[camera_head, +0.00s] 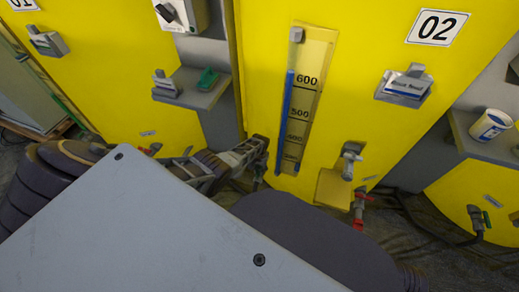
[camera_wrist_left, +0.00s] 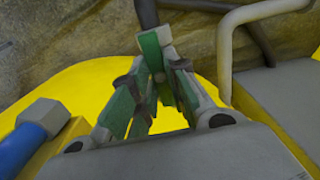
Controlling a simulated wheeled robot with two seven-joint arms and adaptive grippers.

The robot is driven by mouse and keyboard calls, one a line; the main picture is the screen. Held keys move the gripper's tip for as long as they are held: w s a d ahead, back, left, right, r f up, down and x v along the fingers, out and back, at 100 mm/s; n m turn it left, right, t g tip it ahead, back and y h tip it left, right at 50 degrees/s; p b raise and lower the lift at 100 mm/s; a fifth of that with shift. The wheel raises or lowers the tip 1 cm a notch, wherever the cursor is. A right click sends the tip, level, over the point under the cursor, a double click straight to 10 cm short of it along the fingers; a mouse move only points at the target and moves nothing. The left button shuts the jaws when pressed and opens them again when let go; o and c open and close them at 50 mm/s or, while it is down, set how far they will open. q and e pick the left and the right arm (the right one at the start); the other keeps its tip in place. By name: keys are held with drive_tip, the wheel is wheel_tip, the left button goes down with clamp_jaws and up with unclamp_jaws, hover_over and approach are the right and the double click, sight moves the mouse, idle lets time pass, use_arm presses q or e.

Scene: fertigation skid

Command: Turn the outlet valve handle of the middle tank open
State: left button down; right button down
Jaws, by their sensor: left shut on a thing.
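The middle tank (camera_head: 345,100) is yellow and carries the 02 plate. Low on its front, a small valve (camera_head: 359,206) with red parts shows beside a yellow bracket; how its handle stands is too small to tell. My left gripper (camera_head: 262,147) is at the tank's lower left, left of the blue gauge tube and apart from the red-marked valve. In the left wrist view my left gripper (camera_wrist_left: 158,75) has its green-padded fingers converging at the tips. My right gripper is not in view.
The gauge tube (camera_head: 288,122) stands close to my left gripper. A grey bent pipe (camera_wrist_left: 226,55) is right of the fingers. A grey shelf (camera_head: 195,92) juts out at left; another shelf (camera_head: 470,140) at right holds a white cup (camera_head: 490,124). Dark hoses lie on the floor.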

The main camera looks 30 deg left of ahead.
sight(259, 170)
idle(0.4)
use_arm(q)
drive_tip(key=c, duration=1.4)
unclamp_jaws()
drive_tip(key=shift+r, duration=0.3)
drive_tip(key=shift+w+r, duration=0.1)
drive_tip(key=shift+r, duration=5.6)
drive_tip(key=shift+f, duration=0.1)
